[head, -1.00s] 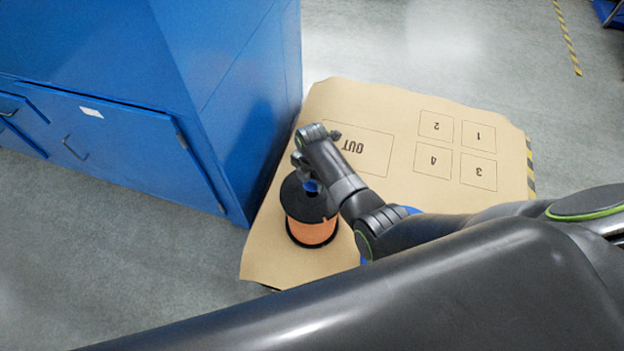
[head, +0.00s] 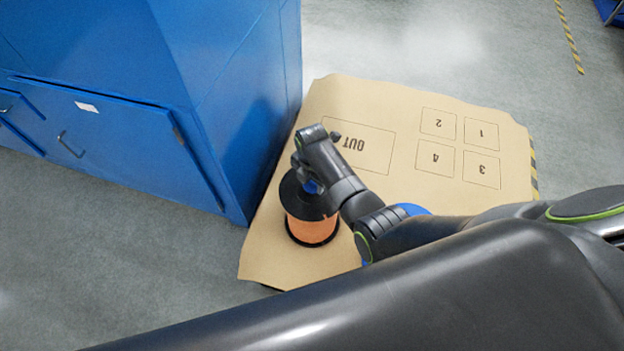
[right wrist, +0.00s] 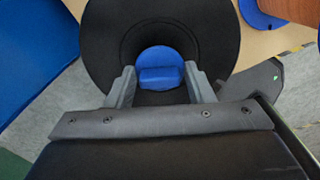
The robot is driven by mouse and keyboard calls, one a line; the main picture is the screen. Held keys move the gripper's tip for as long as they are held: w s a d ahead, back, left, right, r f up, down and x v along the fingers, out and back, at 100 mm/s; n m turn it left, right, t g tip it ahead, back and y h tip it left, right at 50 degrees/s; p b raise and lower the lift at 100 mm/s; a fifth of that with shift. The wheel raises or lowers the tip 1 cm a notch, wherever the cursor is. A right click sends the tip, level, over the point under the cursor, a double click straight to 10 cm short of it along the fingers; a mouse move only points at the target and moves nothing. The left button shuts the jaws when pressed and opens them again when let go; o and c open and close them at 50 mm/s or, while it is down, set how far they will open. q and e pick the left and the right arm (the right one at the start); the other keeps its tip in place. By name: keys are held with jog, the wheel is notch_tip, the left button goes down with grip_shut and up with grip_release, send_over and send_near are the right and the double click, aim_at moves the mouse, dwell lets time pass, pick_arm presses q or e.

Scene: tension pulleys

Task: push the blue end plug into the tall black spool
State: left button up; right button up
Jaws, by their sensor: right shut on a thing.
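The tall black spool (head: 294,200), with orange winding (head: 312,231), stands upright on the brown board near its left edge. Its black top flange fills much of the right wrist view (right wrist: 105,45). The blue end plug (right wrist: 160,66) is between the fingers of my right gripper (right wrist: 162,88), which is shut on it, over the middle of the flange. A bit of the plug also shows in the head view (head: 312,187). How deep the plug sits in the spool's hole, I cannot tell. My left gripper is not in view.
The brown board (head: 350,97) has a marked OUT area and numbered squares, all bare. A blue cabinet (head: 225,110) stands close on the left.

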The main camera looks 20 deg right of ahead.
jog(key=shift+f, duration=0.1)
jog(key=shift+p, duration=0.55)
dwell(0.8)
jog(key=shift+f, duration=0.15)
dwell(0.3)
jog(key=shift+f+b, duration=0.7)
jog(key=shift+f, duration=0.05)
jog(key=shift+s+f, duration=0.25)
